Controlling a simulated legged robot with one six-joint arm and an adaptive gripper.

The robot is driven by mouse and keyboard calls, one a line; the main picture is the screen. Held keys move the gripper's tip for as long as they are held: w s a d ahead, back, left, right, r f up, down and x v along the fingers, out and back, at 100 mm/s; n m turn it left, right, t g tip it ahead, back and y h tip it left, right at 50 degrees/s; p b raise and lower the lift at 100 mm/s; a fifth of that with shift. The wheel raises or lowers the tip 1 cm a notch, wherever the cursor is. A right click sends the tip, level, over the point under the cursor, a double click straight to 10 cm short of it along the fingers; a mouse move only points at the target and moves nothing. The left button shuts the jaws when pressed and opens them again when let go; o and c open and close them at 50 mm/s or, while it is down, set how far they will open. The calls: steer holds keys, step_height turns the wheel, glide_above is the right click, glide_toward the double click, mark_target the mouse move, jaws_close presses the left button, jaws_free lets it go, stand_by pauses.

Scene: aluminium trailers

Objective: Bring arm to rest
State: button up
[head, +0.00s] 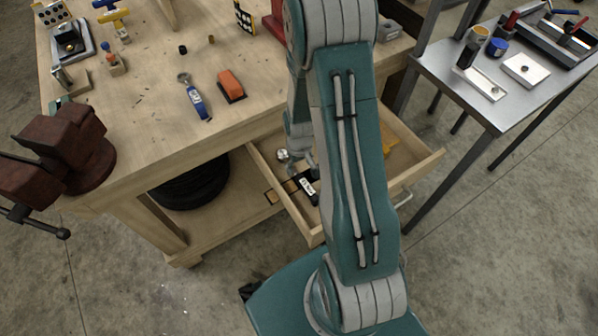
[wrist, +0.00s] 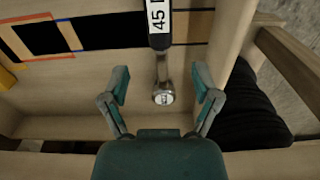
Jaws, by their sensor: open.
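My gripper (wrist: 160,88) is open in the wrist view, its two fingers spread apart above the drawer. Below and between the fingers is a tool (wrist: 161,72) with a metal shaft, a round end and a black handle with a white label reading 45. It does not look gripped. In the head view the same labelled tool (head: 308,186) lies in the open wooden drawer (head: 420,165). My arm stretches down over the drawer and hides part of it and most of my gripper.
The workbench (head: 150,110) above the drawer carries a red vise (head: 75,145), a blue-handled tool (head: 195,102) and an orange block (head: 231,86). A metal table (head: 455,85) stands at the right. A black tire (head: 190,185) lies on the lower shelf. Concrete floor is open in front.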

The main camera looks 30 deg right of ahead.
step_height(320, 180, up, 6)
stand_by(0.4)
steer(key=s+a+r+t, duration=0.1)
steer(key=a+r, duration=0.2)
steer(key=r, duration=0.6)
steer(key=s+a+r+t, duration=0.2)
steer(key=a+r, duration=0.1)
steer(key=r, duration=0.6)
steer(key=s+a+r+t, duration=0.2)
steer(key=s+a+r, duration=0.3)
steer(key=s+r, duration=0.6)
steer(key=shift+r+t, duration=0.15)
steer(key=shift+t, duration=0.15)
